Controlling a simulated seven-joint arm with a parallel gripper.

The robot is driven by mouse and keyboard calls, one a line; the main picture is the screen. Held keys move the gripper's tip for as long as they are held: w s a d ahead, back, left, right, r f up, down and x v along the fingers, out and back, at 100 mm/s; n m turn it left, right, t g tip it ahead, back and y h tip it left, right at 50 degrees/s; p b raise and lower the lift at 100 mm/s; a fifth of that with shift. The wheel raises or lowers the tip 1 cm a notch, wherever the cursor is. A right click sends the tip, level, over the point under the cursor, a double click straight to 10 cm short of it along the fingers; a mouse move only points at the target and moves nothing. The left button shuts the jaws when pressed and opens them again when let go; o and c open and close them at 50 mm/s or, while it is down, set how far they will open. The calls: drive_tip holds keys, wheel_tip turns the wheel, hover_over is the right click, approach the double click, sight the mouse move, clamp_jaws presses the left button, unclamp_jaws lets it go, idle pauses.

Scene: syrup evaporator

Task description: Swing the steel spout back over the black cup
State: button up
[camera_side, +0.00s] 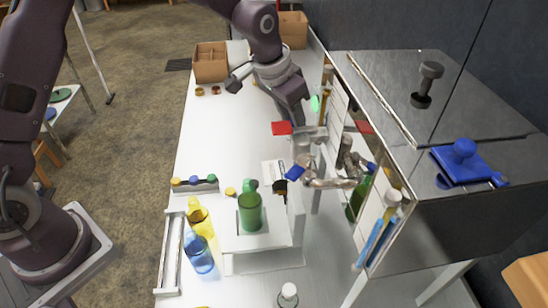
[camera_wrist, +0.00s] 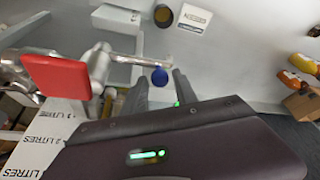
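The steel spout (camera_wrist: 122,58) is a thin pipe reaching right from a steel valve body with a red flat handle (camera_wrist: 60,77) in the wrist view. The red handle (camera_side: 282,128) also shows in the side view. A blue knob (camera_wrist: 158,76) lies near the spout's outer end. The black cup (camera_wrist: 162,15), amber inside, stands beyond and apart from the spout's end; it is partly hidden in the side view (camera_side: 281,187). My gripper (camera_wrist: 161,84) is open, its dark fingers on either side of the blue knob. Whether they touch it I cannot tell.
A lettered white card (camera_wrist: 196,18) lies beside the cup. Another steel valve with a blue handle (camera_side: 299,168) projects from the evaporator (camera_side: 450,220). A green jar (camera_side: 250,212), yellow bottle (camera_side: 199,219) and blue bottle (camera_side: 198,253) stand forward. The left bench is mostly clear.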

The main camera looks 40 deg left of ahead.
drive_tip(key=shift+v, duration=2.5)
drive_tip(key=s+a+r+n+t, duration=0.1)
drive_tip(key=s+a+r, duration=0.2)
drive_tip(key=s+r, duration=0.35)
drive_tip(key=s+a+r+n, duration=0.1)
drive_tip(key=s+a+r, duration=0.25)
drive_tip(key=s, duration=0.55)
drive_tip(key=s+a, duration=0.1)
drive_tip(key=s, duration=0.7)
drive_tip(key=s+a+f+n+y, duration=0.1)
drive_tip(key=s, duration=0.7)
drive_tip(key=shift+s+a+f+t, duration=0.2)
drive_tip(key=shift+a+f+t, duration=0.05)
drive_tip(key=shift+a+t, duration=0.15)
